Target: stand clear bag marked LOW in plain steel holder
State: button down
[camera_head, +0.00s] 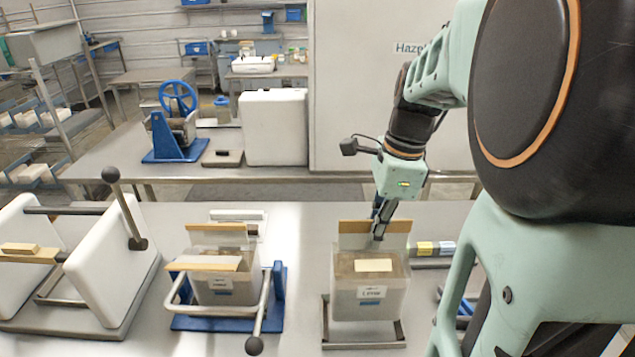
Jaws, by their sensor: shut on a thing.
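My gripper (379,230) points down and is shut on the tan top strip of a clear bag (340,292). The bag is upright, with brownish contents, and has a white label that seems to read LOW above a blue mark. A plain steel holder (364,345), a low frame, lies directly below the bag. The bag's bottom overlaps the frame in the picture; I cannot tell whether it rests in it or hangs just above.
Left of it, another clear bag (222,290) stands in a blue-based holder (190,322) with a steel bail and black knob. Farther left is a white-plated press (105,275) with a lever.

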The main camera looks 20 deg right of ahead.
aim_at(371, 257)
jog(key=shift+f+b, duration=2.05)
jog(key=shift+f, duration=1.1)
jog(key=shift+f, duration=0.5)
